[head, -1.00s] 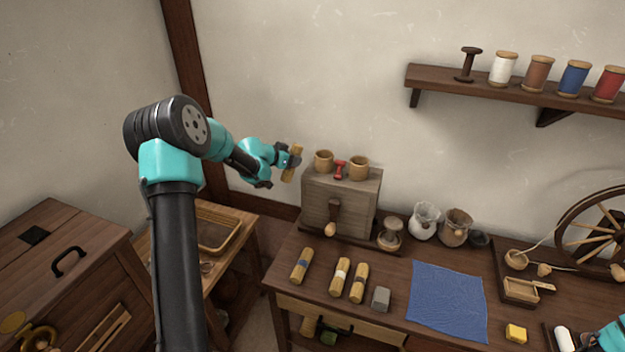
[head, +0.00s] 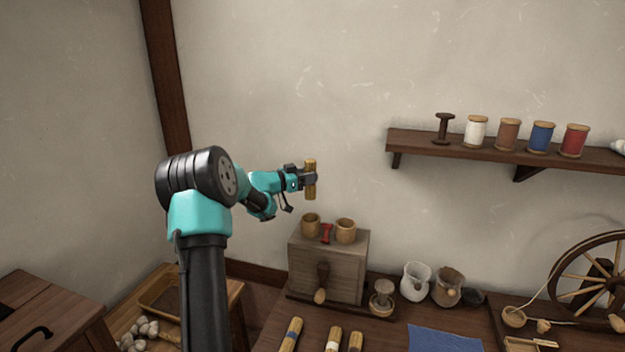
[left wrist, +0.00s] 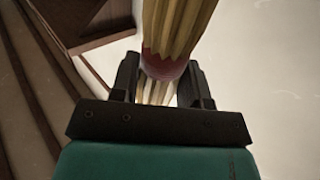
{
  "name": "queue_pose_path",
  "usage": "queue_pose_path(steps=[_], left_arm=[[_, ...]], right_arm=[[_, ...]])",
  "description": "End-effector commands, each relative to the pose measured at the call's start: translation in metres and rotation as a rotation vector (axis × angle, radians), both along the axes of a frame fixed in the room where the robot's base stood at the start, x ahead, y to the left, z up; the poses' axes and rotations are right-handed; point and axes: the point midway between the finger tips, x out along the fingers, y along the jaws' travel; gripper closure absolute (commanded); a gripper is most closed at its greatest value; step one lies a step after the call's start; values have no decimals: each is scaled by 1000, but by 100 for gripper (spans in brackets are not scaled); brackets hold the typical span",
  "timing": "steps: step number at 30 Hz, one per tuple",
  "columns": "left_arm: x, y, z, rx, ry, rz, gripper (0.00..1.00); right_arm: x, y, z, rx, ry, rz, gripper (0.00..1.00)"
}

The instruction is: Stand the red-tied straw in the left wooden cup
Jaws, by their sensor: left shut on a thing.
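My left gripper (head: 306,180) is shut on the straw bundle (head: 311,190) and holds it nearly upright in the air. In the left wrist view the red tie (left wrist: 163,66) shows around the straw, between the fingers (left wrist: 160,85). The left wooden cup (head: 311,226) stands on the grey wooden box, below the straw with a clear gap between them. The right wooden cup (head: 346,232) stands beside it. The cups' insides are mostly hidden. My right gripper is not in view.
A small red spool-shaped thing (head: 326,233) sits between the cups on the grey box (head: 340,262). More straw bundles (head: 333,340) lie on the table in front. Two sacks (head: 416,282) stand right of the box. The wall shelf (head: 420,143) is well to the right.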

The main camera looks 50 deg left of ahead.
Motion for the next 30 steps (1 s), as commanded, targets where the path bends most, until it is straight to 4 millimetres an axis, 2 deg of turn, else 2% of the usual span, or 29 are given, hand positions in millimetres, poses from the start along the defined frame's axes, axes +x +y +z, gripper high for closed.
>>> queue_pose_path(steps=[11,30], left_arm=[[0,0,-8,-1,1,0,81],[0,0,-47,-1,2,1,81]], right_arm=[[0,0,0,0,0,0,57],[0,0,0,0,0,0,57]])
